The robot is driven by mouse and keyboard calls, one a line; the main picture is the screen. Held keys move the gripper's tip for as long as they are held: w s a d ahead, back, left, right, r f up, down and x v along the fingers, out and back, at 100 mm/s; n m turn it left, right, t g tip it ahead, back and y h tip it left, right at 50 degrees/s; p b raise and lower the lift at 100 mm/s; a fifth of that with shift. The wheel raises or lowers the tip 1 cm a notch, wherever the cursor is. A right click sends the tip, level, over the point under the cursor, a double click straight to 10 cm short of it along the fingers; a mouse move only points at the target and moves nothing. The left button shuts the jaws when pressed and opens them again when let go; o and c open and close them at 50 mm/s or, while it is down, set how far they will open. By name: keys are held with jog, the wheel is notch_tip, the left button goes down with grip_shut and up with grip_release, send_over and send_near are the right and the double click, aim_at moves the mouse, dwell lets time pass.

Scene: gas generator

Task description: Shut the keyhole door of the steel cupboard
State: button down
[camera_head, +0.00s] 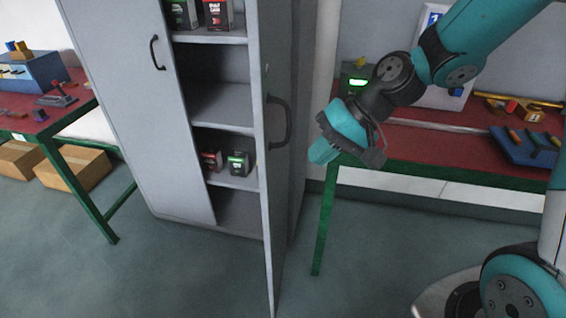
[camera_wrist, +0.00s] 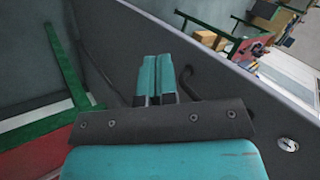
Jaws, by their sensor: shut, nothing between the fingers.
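The steel cupboard (camera_head: 130,105) is grey. Its right-hand door (camera_head: 265,130) stands open, swung out towards me and seen nearly edge-on. That door's dark handle (camera_head: 279,122) is on its right-hand, outer face. In the wrist view the door (camera_wrist: 225,85) fills much of the picture, with a round keyhole lock (camera_wrist: 288,144) at the lower right and the handle (camera_wrist: 187,82) partly hidden behind my fingers. My gripper (camera_head: 322,150) is to the right of the door, on its outer side. Its teal fingertips (camera_wrist: 156,60) are together and empty. I cannot tell whether they touch the door.
The cupboard's left door is shut. Boxes (camera_head: 238,163) stand on the open shelves. A red-topped table with green legs (camera_head: 430,150) stands behind my arm at right. Another table (camera_head: 60,110) is at left, with cardboard boxes below. The floor before the cupboard is clear.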

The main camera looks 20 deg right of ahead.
jog(key=w+d+f+m+t+y, duration=0.1)
jog(key=w+d+f+m+t, duration=0.1)
jog(key=w+d+f+m, duration=0.3)
jog(key=p, duration=0.2)
send_near(272, 177)
jog(key=shift+n, duration=0.4)
jog(key=x, duration=0.5)
jog(key=shift+w+d+f, duration=0.1)
jog(key=shift+w+f, duration=0.05)
jog(key=shift+f, duration=0.45)
jog(key=shift+w+a+f, duration=0.1)
jog(key=shift+w+a, duration=0.2)
jog(key=shift+a, duration=0.2)
